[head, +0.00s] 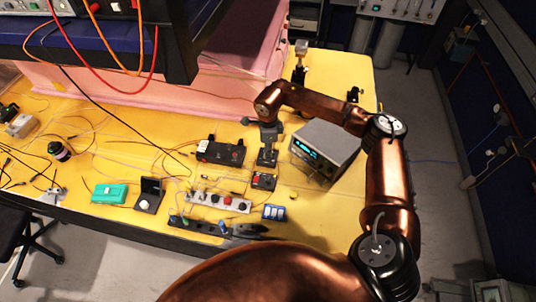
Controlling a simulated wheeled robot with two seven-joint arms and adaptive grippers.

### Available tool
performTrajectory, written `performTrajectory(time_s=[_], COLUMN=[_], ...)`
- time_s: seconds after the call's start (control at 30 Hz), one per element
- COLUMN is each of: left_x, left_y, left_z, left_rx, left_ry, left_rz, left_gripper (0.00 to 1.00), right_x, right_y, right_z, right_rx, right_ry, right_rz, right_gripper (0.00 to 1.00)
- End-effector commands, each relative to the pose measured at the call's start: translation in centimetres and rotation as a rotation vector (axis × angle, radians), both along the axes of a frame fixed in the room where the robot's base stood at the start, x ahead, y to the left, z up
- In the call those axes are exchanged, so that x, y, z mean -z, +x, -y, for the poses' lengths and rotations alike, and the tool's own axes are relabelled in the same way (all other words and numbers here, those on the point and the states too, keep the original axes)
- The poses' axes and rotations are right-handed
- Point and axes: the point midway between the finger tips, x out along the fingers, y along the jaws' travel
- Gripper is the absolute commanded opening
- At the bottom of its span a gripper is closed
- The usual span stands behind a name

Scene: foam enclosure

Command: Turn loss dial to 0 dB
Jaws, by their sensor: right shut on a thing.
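My right gripper (267,143) points down over the bench, among the small dark instruments in the middle. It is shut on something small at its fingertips. A small dark device (266,158) sits right under the fingertips. The loss dial itself is too small and covered to make out, and I cannot read its setting. My left gripper does not clearly show.
A grey instrument with a lit display (318,150) stands close right of my gripper. A black box (220,152) lies to its left. A small dark box with a red part (263,181) and a white strip of knobs (219,201) lie nearer. Thin cables cross the yellow bench (115,160).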

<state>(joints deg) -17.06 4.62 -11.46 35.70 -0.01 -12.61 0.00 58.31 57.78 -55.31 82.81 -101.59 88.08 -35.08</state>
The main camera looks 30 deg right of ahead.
Motion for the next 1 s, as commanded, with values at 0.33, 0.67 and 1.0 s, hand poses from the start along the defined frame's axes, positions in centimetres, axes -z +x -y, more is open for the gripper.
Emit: performTrajectory(time_s=[0.33, 0.67, 1.0], left_x=[2.6, 3.6, 3.8], left_y=[-0.6, -1.1, -1.2], left_z=[0.0, 0.0, 0.0], left_rx=[0.0, -0.001, -0.001], left_ry=[0.0, 0.0, 0.0], left_rz=[-0.009, -0.016, -0.018], left_gripper=[0.0, 0.0, 0.0], right_x=[0.3, 0.2, 0.1], right_y=[0.1, 0.0, 0.0], right_z=[0.0, 0.0, 0.0], right_rx=[-0.287, -0.443, -0.485], right_ry=[-0.002, 0.0, -0.001], right_rz=[-0.001, -0.002, -0.002], right_gripper=[0.0, 0.0, 0.0])
